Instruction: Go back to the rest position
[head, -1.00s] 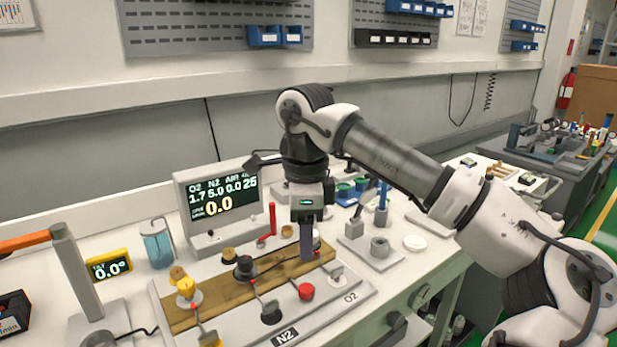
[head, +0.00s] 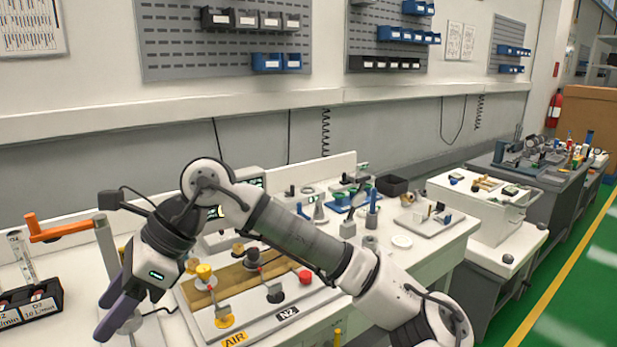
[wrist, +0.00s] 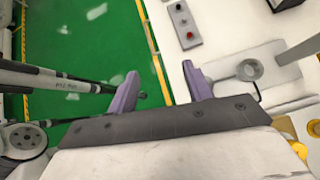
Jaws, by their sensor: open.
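My gripper (head: 122,303) is open and empty, with its purple fingers pointing down and left at the left front of the bench in the head view. In the wrist view my gripper (wrist: 162,90) shows both fingers apart with nothing between them. Below them lie the green floor (wrist: 90,50) and the white bench edge (wrist: 185,75). The gas panel (head: 225,325) with yellow, black and red knobs stands to the right of my gripper. My arm partly hides the display behind it.
A black box of bottles (head: 30,303) is at far left. More carts (head: 490,230) stand to the right along the wall. Green floor (head: 585,270) is clear at right.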

